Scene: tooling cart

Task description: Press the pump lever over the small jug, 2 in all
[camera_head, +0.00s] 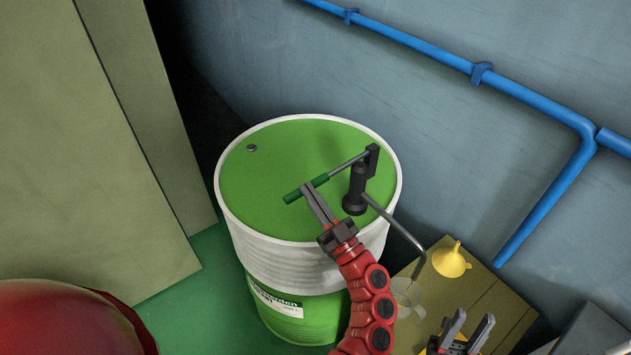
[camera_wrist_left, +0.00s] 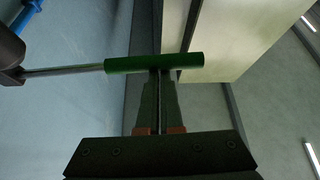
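The pump (camera_head: 357,188) stands on the green top of a drum, its dark body upright. Its lever runs down to the left and ends in a green handle (camera_head: 305,190), which also shows in the left wrist view (camera_wrist_left: 190,60). My left gripper (camera_head: 312,192) is shut, its fingertips at the green handle, which crosses the tips rather than lying between the fingers. Whether they touch is unclear. The pump's grey spout (camera_head: 398,228) bends down over the small clear jug (camera_head: 408,296), partly hidden by my left arm. My right gripper (camera_head: 468,328) is open and empty at the lower right.
The white-rimmed drum (camera_head: 243,232) stands between a large olive cabinet (camera_head: 90,150) and the wall. A yellow funnel (camera_head: 450,262) stands on the olive surface (camera_head: 490,300) beside the jug. Blue pipes (camera_head: 545,215) run along the wall at right.

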